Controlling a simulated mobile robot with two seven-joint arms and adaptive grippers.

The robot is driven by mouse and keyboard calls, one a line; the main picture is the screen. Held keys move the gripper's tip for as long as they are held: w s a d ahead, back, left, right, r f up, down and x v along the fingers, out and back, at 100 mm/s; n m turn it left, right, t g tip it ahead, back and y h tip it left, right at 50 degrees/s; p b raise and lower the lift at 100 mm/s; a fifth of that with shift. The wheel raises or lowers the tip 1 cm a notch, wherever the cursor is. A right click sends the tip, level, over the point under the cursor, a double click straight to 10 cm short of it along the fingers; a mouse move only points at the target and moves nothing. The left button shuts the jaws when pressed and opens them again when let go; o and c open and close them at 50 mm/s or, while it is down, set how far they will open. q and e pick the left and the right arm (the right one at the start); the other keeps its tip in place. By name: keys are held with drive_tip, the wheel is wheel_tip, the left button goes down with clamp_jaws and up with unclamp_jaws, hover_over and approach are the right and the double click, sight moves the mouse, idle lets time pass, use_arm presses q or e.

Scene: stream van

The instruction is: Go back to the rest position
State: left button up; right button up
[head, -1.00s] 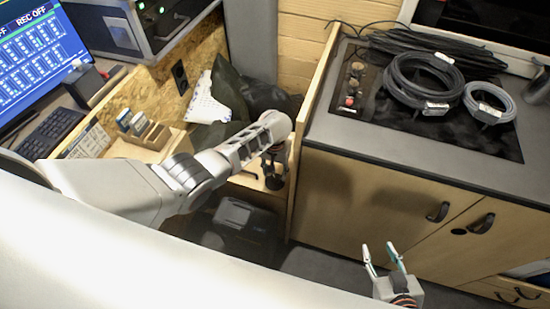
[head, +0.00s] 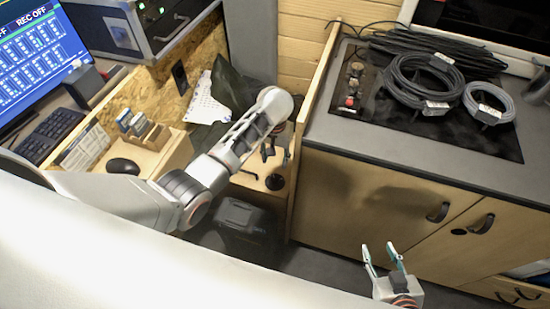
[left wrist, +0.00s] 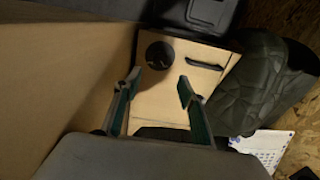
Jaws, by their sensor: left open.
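My left arm reaches in from the left in the head view, with its wrist bent down over a low wooden surface. The left gripper (head: 268,153) is small and partly hidden there. In the left wrist view the left gripper (left wrist: 159,86) is open, with nothing between its green-padded fingers. Beyond the fingers lies a pale wooden surface (left wrist: 160,108) with a round black disc (left wrist: 160,56) and a short dark bar (left wrist: 205,65). My right gripper (head: 380,250) is at the lower right of the head view, fingers apart and empty, in front of the cabinet.
A wooden cabinet (head: 370,210) with coiled cables (head: 425,82) on top stands at right, its side panel close beside the left gripper. A desk with a monitor (head: 35,60), keyboard (head: 48,135) and mouse (head: 123,166) is at left. A dark bag (left wrist: 255,80) lies near the wooden surface.

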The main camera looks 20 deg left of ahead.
use_arm(q)
drive_tip(key=s+a+f+t+h, duration=0.15)
drive_tip(key=s+f+t, duration=0.25)
drive_tip(key=s+f, duration=0.6)
drive_tip(key=s+a+r+m+t+h, duration=0.1)
drive_tip(key=s+a+r+m+t, duration=0.1)
drive_tip(key=s+r+m+t, duration=0.2)
drive_tip(key=s+r+t, duration=0.3)
drive_tip(key=s+r, duration=0.3)
drive_tip(key=s, duration=0.2)
drive_tip(key=shift+s, duration=0.15)
drive_tip(key=shift+r, duration=0.1)
